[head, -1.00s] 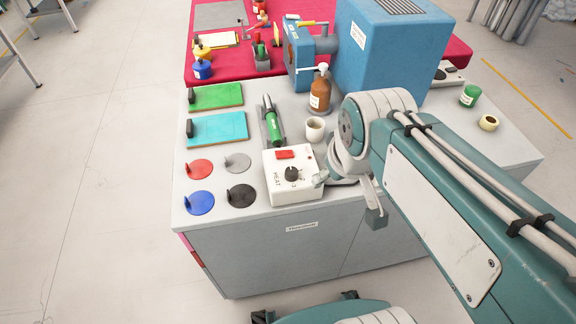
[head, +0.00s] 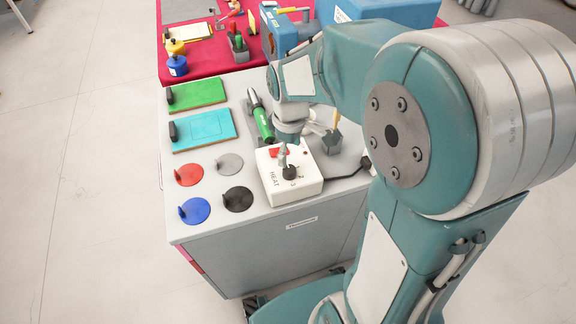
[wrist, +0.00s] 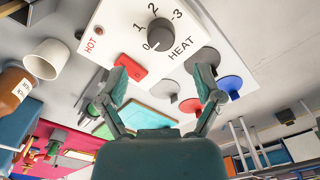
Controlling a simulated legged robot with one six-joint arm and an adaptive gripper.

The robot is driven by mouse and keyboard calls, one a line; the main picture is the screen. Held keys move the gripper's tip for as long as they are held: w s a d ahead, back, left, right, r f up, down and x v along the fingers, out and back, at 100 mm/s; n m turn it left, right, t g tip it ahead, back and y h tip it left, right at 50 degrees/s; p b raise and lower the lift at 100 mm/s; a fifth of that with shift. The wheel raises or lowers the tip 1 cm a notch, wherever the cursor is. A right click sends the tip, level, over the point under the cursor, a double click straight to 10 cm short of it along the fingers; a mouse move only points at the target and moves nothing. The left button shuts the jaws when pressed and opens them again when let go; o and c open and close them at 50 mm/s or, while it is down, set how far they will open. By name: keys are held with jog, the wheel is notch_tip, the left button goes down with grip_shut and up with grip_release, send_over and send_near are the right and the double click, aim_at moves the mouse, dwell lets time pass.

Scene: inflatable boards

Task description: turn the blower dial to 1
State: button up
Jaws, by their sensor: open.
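The black dial (wrist: 160,33) is on a white control box (head: 270,185) marked HEAT, with 0, 1, 2 and 3 around the knob. The dial also shows in the head view (head: 290,172). I cannot read its pointer with certainty. A red switch (wrist: 131,67) and a small HOT lamp (wrist: 99,30) are on the same face. My gripper (wrist: 161,84) is open and empty, its two fingers apart on the red-switch side of the dial, not around the knob. In the head view the wrist is over the box's back edge and partly hides it.
A green hand tool (head: 263,122) lies behind the box. Green (head: 196,94) and cyan (head: 203,129) boards and red, grey, blue and black discs are on the left. A white cup (wrist: 47,60) and a brown bottle (wrist: 12,92) stand close by in the wrist view.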

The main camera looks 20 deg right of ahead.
aim_at(289, 169)
notch_tip(289, 169, down, 7)
jog(key=shift+a, duration=0.1)
dwell(0.3)
jog(key=c, duration=1.2)
